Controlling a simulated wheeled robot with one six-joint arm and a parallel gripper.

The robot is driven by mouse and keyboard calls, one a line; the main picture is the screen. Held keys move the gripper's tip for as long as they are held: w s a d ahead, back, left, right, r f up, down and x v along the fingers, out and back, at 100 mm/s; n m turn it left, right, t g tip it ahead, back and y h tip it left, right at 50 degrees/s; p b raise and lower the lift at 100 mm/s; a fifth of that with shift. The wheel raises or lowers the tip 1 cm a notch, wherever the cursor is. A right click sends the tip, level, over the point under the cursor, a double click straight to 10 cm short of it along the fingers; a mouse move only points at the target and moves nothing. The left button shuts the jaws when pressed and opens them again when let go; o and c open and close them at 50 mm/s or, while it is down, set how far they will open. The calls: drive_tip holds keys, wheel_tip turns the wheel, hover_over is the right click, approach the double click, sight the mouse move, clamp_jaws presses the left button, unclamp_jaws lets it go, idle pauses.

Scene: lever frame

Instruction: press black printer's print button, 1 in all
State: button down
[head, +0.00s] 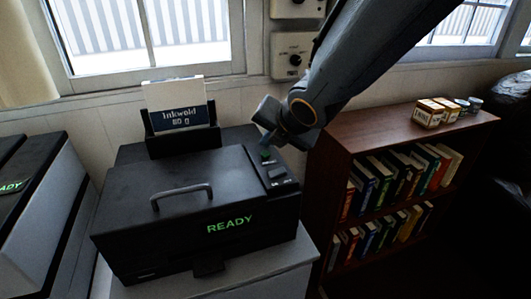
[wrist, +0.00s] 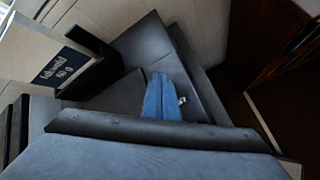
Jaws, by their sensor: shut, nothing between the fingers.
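The black printer (head: 150,217) stands on a light cabinet, with a grey handle on its lid and green READY text on its front. Its control strip (head: 271,170) runs along the right side of the top, with a green button (head: 266,156) at the back and a grey button (head: 277,172) nearer the front. My gripper (head: 266,146) is shut and empty, its tip over the strip at or just above the green button. Contact cannot be told. In the wrist view the blue fingers (wrist: 163,98) are together over the strip (wrist: 198,85) and hide the green button.
A paper stack labelled Inkwold 80 g (head: 178,110) stands in the rear feeder. Another machine reading READY (head: 25,190) is at the left. A brown bookshelf (head: 385,130) with small boxes on top stands close on the right. Wall boxes (head: 292,55) hang behind my arm.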

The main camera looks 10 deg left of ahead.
drive_tip(key=shift+f, duration=0.1)
idle(0.6)
drive_tip(key=shift+f+b, duration=0.35)
drive_tip(key=shift+b, duration=0.3)
